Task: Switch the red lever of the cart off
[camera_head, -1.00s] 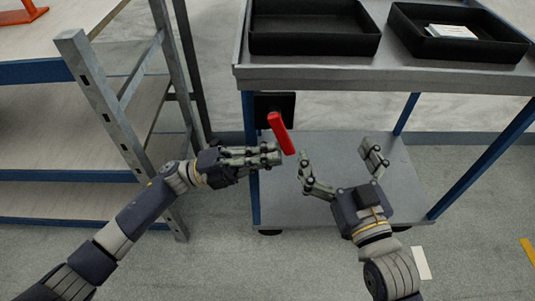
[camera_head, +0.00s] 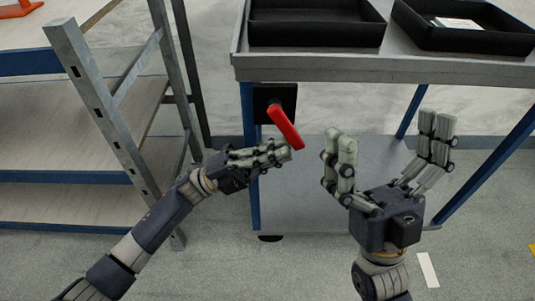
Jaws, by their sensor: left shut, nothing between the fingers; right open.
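The red lever (camera_head: 286,127) sits on a black plate (camera_head: 262,97) at the cart's left front post, under the top tray. It slants down to the right from its pivot. The cart (camera_head: 380,69) has a grey top and blue legs. My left gripper (camera_head: 287,152) is shut and empty, its fingertips just below the lever's lower end; I cannot tell whether they touch it. My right gripper (camera_head: 390,150) is open and empty, right of the lever, in front of the cart, with its fingers pointing up.
Two black trays (camera_head: 316,36) stand on the cart's top, the right one (camera_head: 470,40) with a white item inside. A metal shelf rack (camera_head: 95,95) stands close on the left, beside my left arm. The cart's lower shelf (camera_head: 295,205) looks empty.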

